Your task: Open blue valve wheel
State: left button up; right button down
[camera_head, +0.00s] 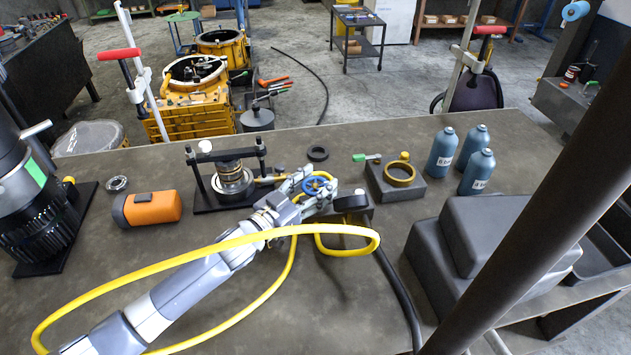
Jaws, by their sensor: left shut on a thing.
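The blue valve wheel (317,186) is a small spoked ring near the middle of the bench, just behind a black fitting with hoses. My left gripper (310,188) reaches in from the lower left and is shut on the wheel, with its fingers around the rim. The gripper hides part of the wheel and its stem. A yellow hose (195,251) loops over and around my left arm and runs to the fitting. My right gripper is not in view.
A grey block with a brass ring (398,175) and several blue bottles (441,153) stand right. Grey cases (485,235) and a dark diagonal post (545,190) fill the right front.

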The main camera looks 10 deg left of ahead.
pick_arm(q)
jog(key=shift+n+t+y+b, duration=0.5)
jog(key=shift+n+t+y, duration=0.4)
jog(key=shift+n+y, duration=1.2)
jog(key=shift+r+m+y, duration=0.1)
jog(key=shift+m+y, duration=0.2)
jog(key=shift+y, duration=0.3)
jog(key=shift+r+y, duration=0.15)
jog(key=shift+y, duration=0.25)
jog(key=o, duration=1)
jog(key=shift+o, duration=0.4)
jog(key=shift+w, duration=0.1)
jog(key=shift+f, duration=0.35)
